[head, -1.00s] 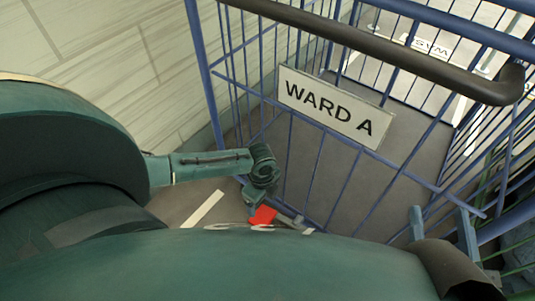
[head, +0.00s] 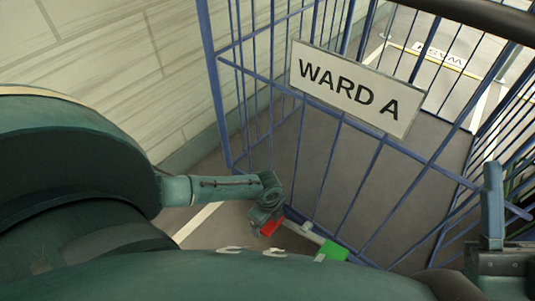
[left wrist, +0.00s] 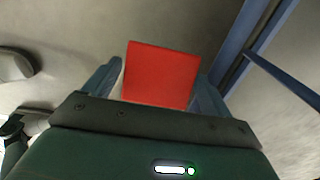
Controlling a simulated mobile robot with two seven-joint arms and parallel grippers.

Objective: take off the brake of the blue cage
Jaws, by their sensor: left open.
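The blue cage (head: 214,85) stands in front of me in the head view, with a white "WARD A" sign (head: 345,88) on its near side. A bar low at the cage's near side carries a red pad (head: 270,229) and a green pad (head: 332,251). My left gripper (head: 263,219) is down at the red pad. In the left wrist view the red pad (left wrist: 160,75) shows between the spread fingers of my left gripper (left wrist: 160,85); I cannot tell whether they touch it. Part of my right gripper (head: 492,210) shows at the lower right, with one finger clear.
A pale block wall (head: 100,60) runs along the left. The cage's dark handle bar (head: 490,15) crosses the top right. White lines mark the grey floor. My own arm and body fill the lower left.

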